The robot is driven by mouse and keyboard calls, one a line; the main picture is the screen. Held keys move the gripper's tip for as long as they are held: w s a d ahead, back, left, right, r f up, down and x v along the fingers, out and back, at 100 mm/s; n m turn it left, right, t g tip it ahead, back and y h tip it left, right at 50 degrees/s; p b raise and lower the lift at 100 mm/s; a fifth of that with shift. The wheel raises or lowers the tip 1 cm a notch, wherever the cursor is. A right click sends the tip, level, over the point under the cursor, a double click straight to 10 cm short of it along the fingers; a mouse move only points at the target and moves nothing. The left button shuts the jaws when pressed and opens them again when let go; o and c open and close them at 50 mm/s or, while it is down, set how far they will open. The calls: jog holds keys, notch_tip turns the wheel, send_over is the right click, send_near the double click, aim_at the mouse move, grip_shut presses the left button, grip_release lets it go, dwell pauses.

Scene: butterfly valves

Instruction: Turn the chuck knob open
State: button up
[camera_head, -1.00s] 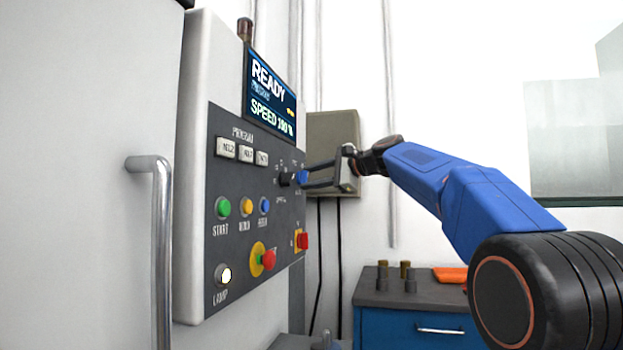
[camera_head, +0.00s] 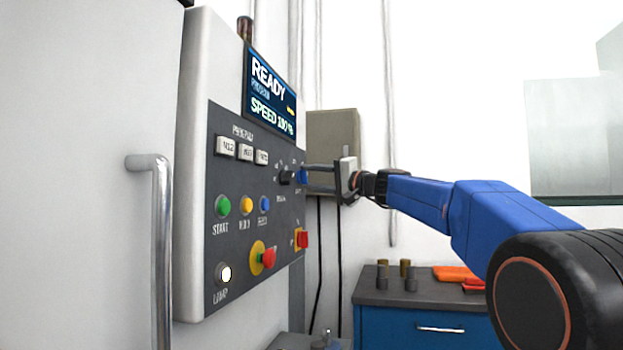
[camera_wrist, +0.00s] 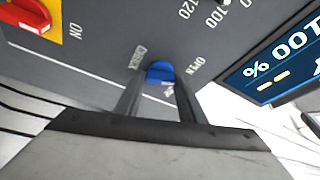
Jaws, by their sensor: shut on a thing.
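The blue chuck knob (camera_head: 303,176) sits on the dark control panel (camera_head: 228,180), near its right edge below the screen. In the wrist view the blue knob (camera_wrist: 160,72) shows between the two fingertips, with the word OPEN printed to its right. Another label lies to its left, and a third below it is partly hidden. My gripper (camera_head: 309,174) reaches in from the right with its fingers at the knob. In the wrist view my gripper (camera_wrist: 160,84) has one finger on each side of the knob and is shut on it.
A black selector knob (camera_head: 286,177) is just left of the blue knob. A red switch on a yellow plate (camera_head: 301,240) and a red emergency button (camera_head: 268,259) are below. The screen (camera_head: 271,95) is above. A grey box (camera_head: 332,133) hangs on the wall behind my gripper.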

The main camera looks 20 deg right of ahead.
jog(key=shift+f+n, duration=0.15)
jog(key=shift+n, duration=0.55)
jog(key=shift+n+y, duration=0.3)
jog(key=o, duration=1)
jog(key=shift+o, duration=0.2)
jog(key=shift+d, duration=0.1)
jog(key=shift+s+d, duration=0.2)
jog(key=shift+s, duration=0.1)
jog(key=v, duration=1.6)
jog(key=shift+s+f, duration=0.2)
jog(key=shift+f, duration=0.1)
jog(key=shift+d, duration=0.15)
